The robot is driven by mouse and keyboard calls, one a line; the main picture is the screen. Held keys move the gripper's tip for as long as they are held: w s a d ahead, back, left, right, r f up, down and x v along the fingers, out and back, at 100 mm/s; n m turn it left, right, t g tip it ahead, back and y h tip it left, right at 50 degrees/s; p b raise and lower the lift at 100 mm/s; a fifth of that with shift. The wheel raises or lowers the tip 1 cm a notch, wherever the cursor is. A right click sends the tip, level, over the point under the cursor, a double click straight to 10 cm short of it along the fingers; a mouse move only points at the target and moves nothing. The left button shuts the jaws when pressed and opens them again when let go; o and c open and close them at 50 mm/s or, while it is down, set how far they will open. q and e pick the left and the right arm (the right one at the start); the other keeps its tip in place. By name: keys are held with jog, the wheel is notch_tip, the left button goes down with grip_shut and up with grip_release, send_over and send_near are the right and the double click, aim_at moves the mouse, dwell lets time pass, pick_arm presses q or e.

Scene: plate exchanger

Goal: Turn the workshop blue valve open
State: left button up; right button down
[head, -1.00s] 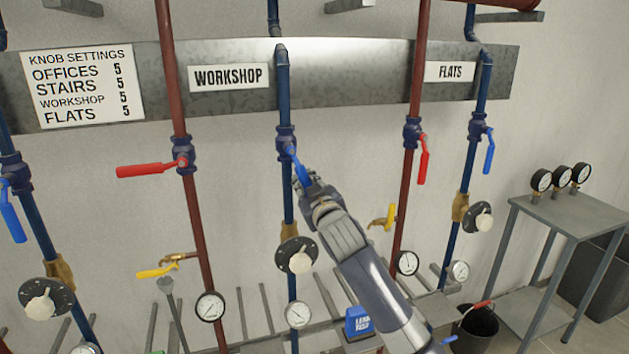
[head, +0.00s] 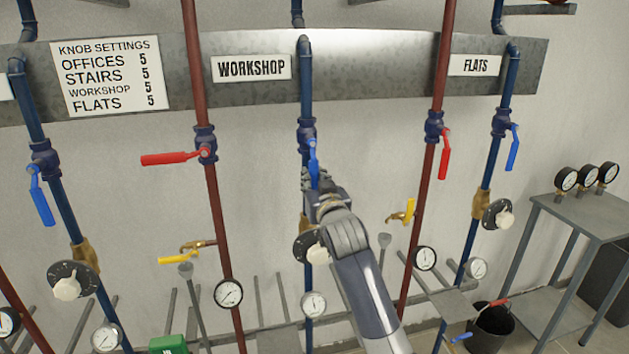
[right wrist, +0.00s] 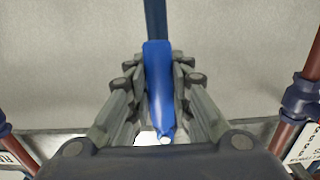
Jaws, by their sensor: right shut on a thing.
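The workshop blue valve (head: 306,131) sits on the blue pipe below the "WORKSHOP" sign (head: 251,67). Its blue lever handle (head: 312,157) hangs nearly straight down, close to in line with the pipe. My right gripper (head: 314,184) is shut on the lower part of this handle, reaching up from below right. In the right wrist view the blue handle (right wrist: 158,85) lies between the two grey fingers, with the blue pipe behind it. The fingers hide the handle's lower end in the head view. My left gripper is not in view.
A red lever (head: 171,158) sticks out left on the neighbouring red pipe. Another red lever (head: 444,160) hangs down on the right. A white knob (head: 317,253) below the valve is partly behind my arm. A metal table (head: 583,218) with gauges stands at right.

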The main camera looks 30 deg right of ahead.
jog(key=shift+a, duration=0.1)
jog(key=c, duration=1.4)
grip_release()
jog(key=v, duration=1.2)
